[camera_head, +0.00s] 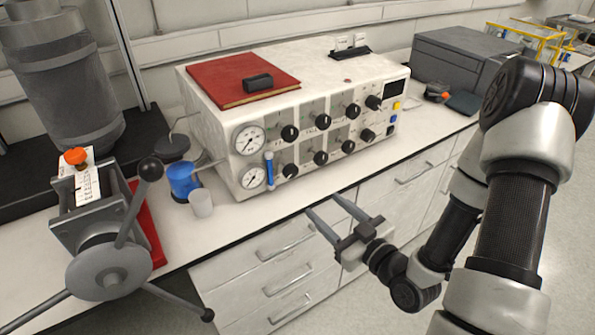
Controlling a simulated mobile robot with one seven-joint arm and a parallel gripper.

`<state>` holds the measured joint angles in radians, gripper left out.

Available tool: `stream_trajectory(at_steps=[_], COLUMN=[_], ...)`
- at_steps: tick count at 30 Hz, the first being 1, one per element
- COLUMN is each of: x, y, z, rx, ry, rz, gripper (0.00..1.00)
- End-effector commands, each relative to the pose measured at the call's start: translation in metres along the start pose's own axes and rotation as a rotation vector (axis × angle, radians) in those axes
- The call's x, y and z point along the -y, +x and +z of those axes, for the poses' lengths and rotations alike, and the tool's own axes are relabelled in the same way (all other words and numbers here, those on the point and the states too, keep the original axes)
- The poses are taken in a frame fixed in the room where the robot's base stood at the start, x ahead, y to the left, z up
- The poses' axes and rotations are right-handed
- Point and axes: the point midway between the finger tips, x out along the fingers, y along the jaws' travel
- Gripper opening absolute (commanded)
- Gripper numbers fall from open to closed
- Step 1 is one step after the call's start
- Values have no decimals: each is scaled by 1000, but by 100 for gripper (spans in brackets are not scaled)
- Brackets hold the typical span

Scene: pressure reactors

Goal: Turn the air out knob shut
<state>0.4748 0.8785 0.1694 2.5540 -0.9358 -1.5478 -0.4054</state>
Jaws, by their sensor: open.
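The white control box (220,135) stands on the bench with two rows of black knobs on its front panel. The labels are too small to read, so I cannot tell which is the air out knob. My gripper (322,206) is open and empty, in front of the bench edge and below the panel, apart from the knobs. Its two fingers point up and left toward the box.
Two round gauges (249,139) and a blue-tubed flowmeter (269,170) are on the panel's left. A red book (225,83) lies on top. A blue container (183,181), a white cup (201,204) and a handled press (108,270) stand left. Drawers (290,245) lie below the bench edge.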

Motion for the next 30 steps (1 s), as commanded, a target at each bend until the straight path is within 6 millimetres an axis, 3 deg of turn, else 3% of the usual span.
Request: stream_trajectory(at_steps=[7, 12, 23, 30], x=[5, 6, 5, 4], y=[1, 27, 54, 83], z=[-1, 0, 0, -2], rx=[-87, -87, -86, -86], ry=[45, 41, 39, 39], rz=[15, 13, 16, 15], gripper=[53, 53, 53, 53])
